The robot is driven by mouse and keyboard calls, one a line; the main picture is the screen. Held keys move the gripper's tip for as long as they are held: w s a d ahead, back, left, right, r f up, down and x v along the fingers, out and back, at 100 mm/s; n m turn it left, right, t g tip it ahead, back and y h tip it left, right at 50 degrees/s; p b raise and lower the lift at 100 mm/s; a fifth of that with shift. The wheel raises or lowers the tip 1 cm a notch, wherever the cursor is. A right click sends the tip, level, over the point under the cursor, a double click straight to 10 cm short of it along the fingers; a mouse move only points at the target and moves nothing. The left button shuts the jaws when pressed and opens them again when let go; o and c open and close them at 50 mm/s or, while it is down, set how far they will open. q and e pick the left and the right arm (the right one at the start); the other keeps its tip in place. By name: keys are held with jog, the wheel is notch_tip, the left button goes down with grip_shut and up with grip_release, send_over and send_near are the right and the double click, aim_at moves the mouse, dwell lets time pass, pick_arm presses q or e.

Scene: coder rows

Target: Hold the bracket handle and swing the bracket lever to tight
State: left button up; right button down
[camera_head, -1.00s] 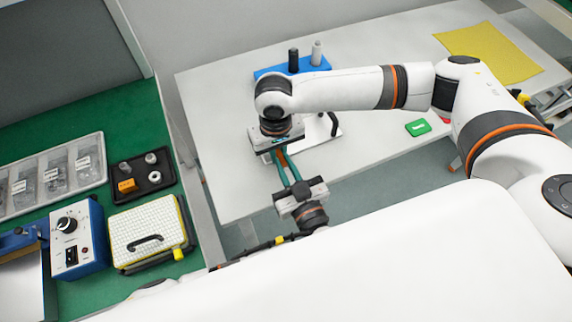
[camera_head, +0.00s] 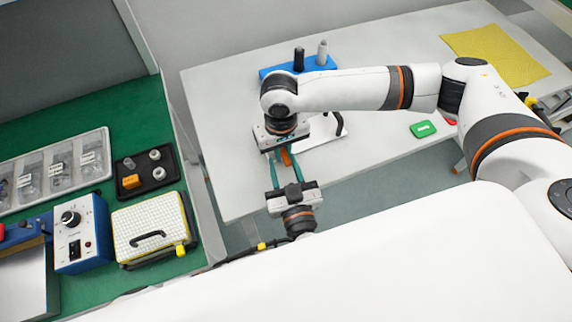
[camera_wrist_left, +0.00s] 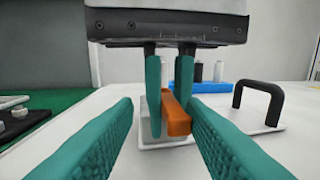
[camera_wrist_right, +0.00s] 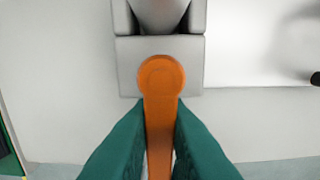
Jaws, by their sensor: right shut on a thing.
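The orange bracket lever (camera_wrist_right: 161,100) extends from a grey block (camera_wrist_right: 190,62). My right gripper (camera_wrist_right: 160,115) is shut on the lever, with its teal fingers on both sides. In the left wrist view the lever (camera_wrist_left: 177,115) shows between those fingers, over the white bracket plate (camera_wrist_left: 235,128). The black bracket handle (camera_wrist_left: 258,100) stands to the right on the plate, free of both grippers; the head view shows it (camera_head: 338,125) partly behind the right arm. My left gripper (camera_head: 284,165) is open and empty, its fingers pointing towards the lever from the near side.
A blue stand with a black and a grey post (camera_head: 298,68) is behind the bracket. A green block (camera_head: 422,129) and a yellow cloth (camera_head: 495,55) lie to the right on the white table (camera_head: 235,90). A green bench with trays and boxes is at left.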

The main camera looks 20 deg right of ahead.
pick_arm(q)
jog(key=s+a, duration=0.1)
jog(key=s, duration=1.1)
